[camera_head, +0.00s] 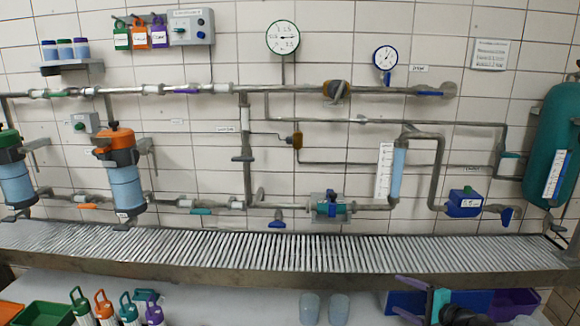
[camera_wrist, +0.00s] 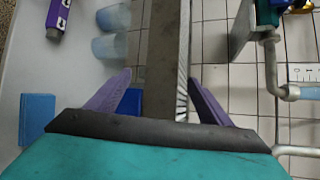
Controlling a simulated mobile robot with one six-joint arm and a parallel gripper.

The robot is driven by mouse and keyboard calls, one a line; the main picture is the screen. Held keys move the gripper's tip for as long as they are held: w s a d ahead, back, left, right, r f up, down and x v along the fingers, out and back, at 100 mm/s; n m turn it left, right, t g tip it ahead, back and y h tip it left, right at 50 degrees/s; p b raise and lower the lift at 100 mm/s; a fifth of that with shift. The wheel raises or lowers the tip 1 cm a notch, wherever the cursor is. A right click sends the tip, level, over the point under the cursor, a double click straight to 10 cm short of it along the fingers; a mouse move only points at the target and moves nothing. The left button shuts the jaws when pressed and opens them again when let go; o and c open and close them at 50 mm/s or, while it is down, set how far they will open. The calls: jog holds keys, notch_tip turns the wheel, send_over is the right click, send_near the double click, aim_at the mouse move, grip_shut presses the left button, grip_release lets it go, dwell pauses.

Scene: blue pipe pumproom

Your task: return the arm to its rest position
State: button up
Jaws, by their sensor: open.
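My gripper (camera_head: 395,294) shows at the lower right of the head view, with purple fingers and a teal body. It is low, in front of the lower shelf and below the ribbed ledge. In the wrist view my gripper (camera_wrist: 158,74) has its two purple fingers spread apart with nothing held between them. The metal edge of the ledge (camera_wrist: 163,50) passes behind the gap between the fingers. Most of my arm is out of view.
The ribbed ledge (camera_head: 290,254) spans the wall below the pipes. A blue bin (camera_head: 402,301) and a purple bin (camera_head: 512,302) lie behind the gripper.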

jog(key=s+a+f+n+g+y+p, duration=0.1)
jog(key=s+a+f+n+g, duration=0.15)
jog(key=a+f, duration=0.45)
jog(key=s+a+f+n+g+p, duration=0.1)
jog(key=s+a+f+g, duration=0.15)
jog(key=a+f, duration=0.55)
jog(key=s+a+f+n+g+p, duration=0.25)
jog(key=s+a+f+g, duration=0.5)
jog(key=s+a, duration=0.6)
jog(key=s+a+f+n+g+h, duration=0.2)
jog(key=s+a+f+n, duration=0.1)
jog(key=s+f, duration=0.5)
jog(key=s+d+f+n+g+h+p, duration=0.1)
jog(key=s+d+f+n+h, duration=0.1)
jog(key=s, duration=0.4)
jog(key=s+d+f+n+g+h, duration=0.1)
jog(key=s+d+n+g+h, duration=0.15)
jog(key=s, duration=0.35)
jog(key=s+d+n+h, duration=0.1)
jog(key=s+d+h, duration=0.1)
jog(key=d, duration=0.4)
jog(key=shift+d, duration=0.35)
jog(key=shift+n, duration=0.25)
